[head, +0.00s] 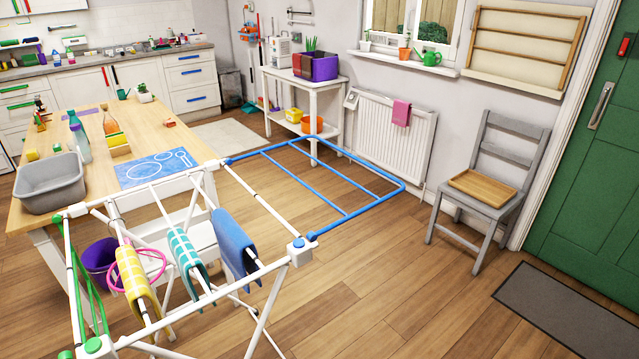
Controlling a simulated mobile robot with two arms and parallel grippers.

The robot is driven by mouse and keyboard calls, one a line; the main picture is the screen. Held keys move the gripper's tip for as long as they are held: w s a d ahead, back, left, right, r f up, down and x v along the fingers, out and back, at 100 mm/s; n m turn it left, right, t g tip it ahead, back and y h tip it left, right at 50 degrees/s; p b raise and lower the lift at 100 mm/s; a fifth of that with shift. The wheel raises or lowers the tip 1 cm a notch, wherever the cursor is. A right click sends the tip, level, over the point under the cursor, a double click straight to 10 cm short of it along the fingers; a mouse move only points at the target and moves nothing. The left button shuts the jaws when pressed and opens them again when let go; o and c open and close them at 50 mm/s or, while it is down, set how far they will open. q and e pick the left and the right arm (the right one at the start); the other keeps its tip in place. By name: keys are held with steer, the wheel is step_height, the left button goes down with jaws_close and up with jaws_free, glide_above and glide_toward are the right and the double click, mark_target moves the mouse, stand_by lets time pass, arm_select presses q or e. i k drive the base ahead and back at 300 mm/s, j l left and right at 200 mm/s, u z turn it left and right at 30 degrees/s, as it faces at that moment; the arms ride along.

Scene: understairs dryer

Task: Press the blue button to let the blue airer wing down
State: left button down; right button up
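The white airer (272,211) stands in the front left of the head view. Its blue wing (352,158), a blue tube frame with cross bars, sticks out from the airer's right side and looks about level with its top. A blue button (298,243) sits on the airer's near right corner, beside the wing's near hinge end. Nothing touches the button. Neither of my grippers shows in the head view.
Yellow (133,278), teal (184,252) and blue (236,247) cloths hang on the airer's rails. A green wing (87,272) hangs down at its left. A wooden table (100,170) stands behind. A grey chair (500,160) is right; floor between is clear.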

mark_target(298, 244)
steer(key=i+l+u, duration=0.25)
steer(key=l+u, duration=0.15)
steer(key=l, duration=1.05)
steer(key=l+u, duration=0.35)
steer(key=l, duration=1.15)
steer(key=i, duration=0.05)
